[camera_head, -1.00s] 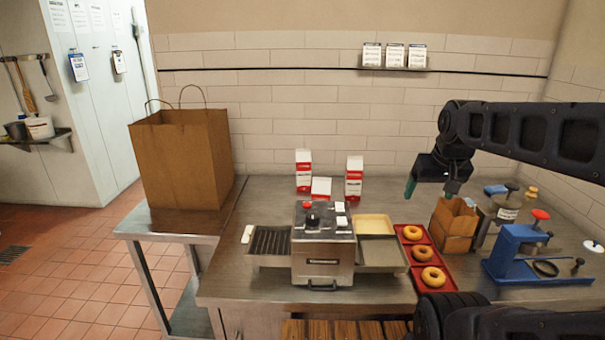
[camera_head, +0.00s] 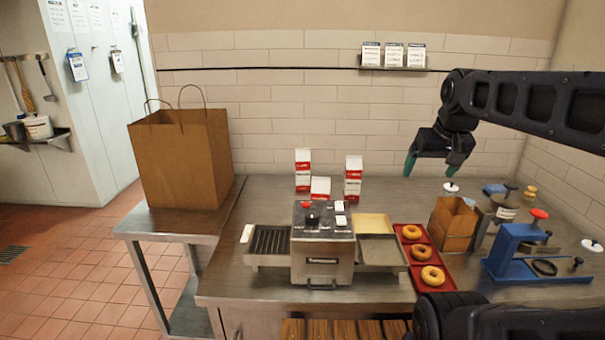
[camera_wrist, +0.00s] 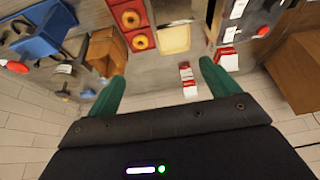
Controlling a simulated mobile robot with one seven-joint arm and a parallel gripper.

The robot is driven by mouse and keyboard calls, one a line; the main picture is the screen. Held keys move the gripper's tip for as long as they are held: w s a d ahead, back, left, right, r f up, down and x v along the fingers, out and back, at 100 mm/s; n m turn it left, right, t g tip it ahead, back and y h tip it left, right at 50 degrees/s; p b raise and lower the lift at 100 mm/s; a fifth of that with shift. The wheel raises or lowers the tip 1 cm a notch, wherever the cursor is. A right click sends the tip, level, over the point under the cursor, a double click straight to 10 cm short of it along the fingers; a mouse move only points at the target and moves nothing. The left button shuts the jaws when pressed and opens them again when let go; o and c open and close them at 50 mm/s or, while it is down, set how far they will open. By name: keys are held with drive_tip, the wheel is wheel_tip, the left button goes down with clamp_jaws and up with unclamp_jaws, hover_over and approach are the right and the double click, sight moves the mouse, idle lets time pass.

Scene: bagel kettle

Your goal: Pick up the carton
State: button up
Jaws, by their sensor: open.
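Several red-and-white cartons are at the back of the steel counter, and the task does not say which one is meant. In the head view one stands at left (camera_head: 303,170), one at right (camera_head: 353,178), and a lower one (camera_head: 320,187) is between them, partly hidden by the machine. My gripper (camera_head: 431,168) is open and empty, above the counter to the right of the cartons and apart from them. In the wrist view my gripper (camera_wrist: 163,72) has its green fingers wide apart. One carton (camera_wrist: 188,80) shows between the fingers, farther off; another (camera_wrist: 228,60) is beside the right finger.
The steel machine (camera_head: 323,255) stands in front of the cartons. A red tray (camera_head: 421,271) with bagels, a small paper bag (camera_head: 455,223) and a blue press (camera_head: 510,255) are to the right. A large paper bag (camera_head: 183,160) is at left. The wall is close behind.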

sight(303, 159)
drive_tip(key=w+a+r+n+t+y, duration=0.1)
drive_tip(key=w+a+r+t, duration=0.1)
drive_tip(key=w+a, duration=0.85)
drive_tip(key=w+a+r+t+y, duration=0.25)
drive_tip(key=w+a, duration=0.25)
drive_tip(key=w, duration=1.1)
drive_tip(key=w+a+r+n+t+y, duration=0.1)
drive_tip(key=w+a+t, duration=0.2)
drive_tip(key=w+a, duration=0.8)
drive_tip(key=w+a+f+h, duration=0.3)
drive_tip(key=w+f, duration=0.2)
drive_tip(key=w, duration=0.5)
wheel_tip(303, 159, down, 20)
drive_tip(key=a+m+t, duration=0.1)
drive_tip(key=shift+x, duration=5.55)
drive_tip(key=shift+w+r, duration=0.1)
drive_tip(key=shift+r, duration=0.15)
clamp_jaws()
